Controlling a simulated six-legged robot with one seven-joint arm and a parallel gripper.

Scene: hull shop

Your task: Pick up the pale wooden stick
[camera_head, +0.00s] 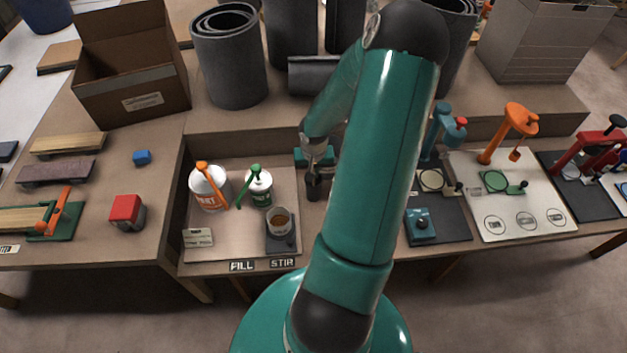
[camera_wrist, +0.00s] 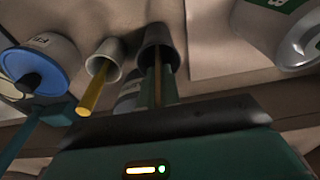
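My gripper (camera_head: 316,165) reaches down over the wooden table, just above a dark cup (camera_head: 313,189). In the wrist view the gripper (camera_wrist: 159,84) has green fingers pointing into the mouth of a dark grey cup (camera_wrist: 160,33). A thin brownish wooden stick (camera_wrist: 157,82) stands in this cup, in shadow, in line with the fingers. It looks like the pale wooden stick, but its colour is dulled. I cannot tell whether the fingers touch it. A yellow stick (camera_wrist: 91,97) leans out of a lighter grey cup (camera_wrist: 103,62) beside it. My arm hides part of this area in the head view.
A paint can (camera_head: 209,188), a green-labelled can (camera_head: 258,187) and a small cup of brown liquid (camera_head: 279,221) stand in a tray (camera_head: 225,247) to the left. A blue-lidded pot (camera_wrist: 35,68) is close by in the wrist view. Grey rolls (camera_head: 228,60) stand behind.

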